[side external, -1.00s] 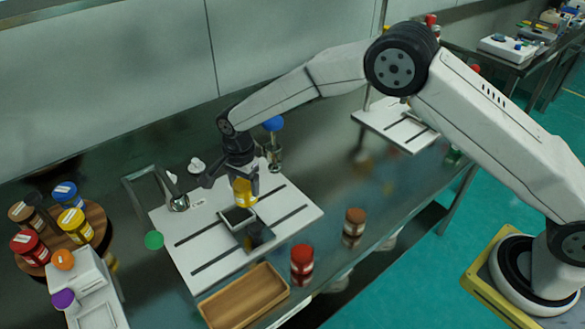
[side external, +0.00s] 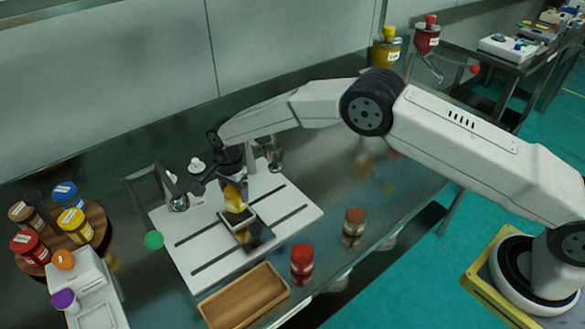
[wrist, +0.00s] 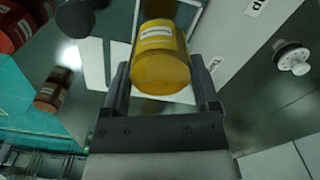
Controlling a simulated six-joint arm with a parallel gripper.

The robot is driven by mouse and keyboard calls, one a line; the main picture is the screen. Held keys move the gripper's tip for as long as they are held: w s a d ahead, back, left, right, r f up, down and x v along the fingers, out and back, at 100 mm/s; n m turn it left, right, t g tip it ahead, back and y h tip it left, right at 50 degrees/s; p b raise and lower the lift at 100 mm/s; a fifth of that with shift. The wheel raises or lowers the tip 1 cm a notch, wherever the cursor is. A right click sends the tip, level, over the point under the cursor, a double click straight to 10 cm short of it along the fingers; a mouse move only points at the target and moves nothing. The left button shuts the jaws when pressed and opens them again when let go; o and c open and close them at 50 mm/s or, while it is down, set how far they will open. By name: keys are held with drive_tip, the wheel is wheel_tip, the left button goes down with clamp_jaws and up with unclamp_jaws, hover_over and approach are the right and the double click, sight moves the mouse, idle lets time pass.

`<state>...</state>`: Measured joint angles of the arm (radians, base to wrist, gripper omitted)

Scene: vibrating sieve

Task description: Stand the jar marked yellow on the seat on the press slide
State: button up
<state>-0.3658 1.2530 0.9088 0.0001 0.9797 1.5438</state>
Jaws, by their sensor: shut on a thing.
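My gripper (side external: 233,182) is shut on a yellow jar (side external: 236,197) with a white label. In the wrist view the jar (wrist: 160,62) sits between the two fingers (wrist: 161,85). In the side view the jar is over the back part of the small dark square seat with a pale rim (side external: 250,221), on the white slotted press plate (side external: 190,255). The jar looks slightly tilted. I cannot tell whether its base touches the seat. My gripper hides the jar's upper part.
A round wooden rack (side external: 98,217) at left holds several jars, another yellow one among them. A metal frame with a green knob (side external: 154,240) stands left of the plate. A wooden tray (side external: 245,296), a red jar (side external: 302,262) and a brown jar (side external: 354,225) are in front and right.

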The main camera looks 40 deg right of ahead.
sight(234, 199)
drive_tip(key=shift+w+f, duration=0.25)
drive_tip(key=shift+f, duration=1.55)
drive_tip(key=shift+f, duration=0.15)
drive_tip(key=o, duration=1.1)
wheel_tip(234, 199, up, 12)
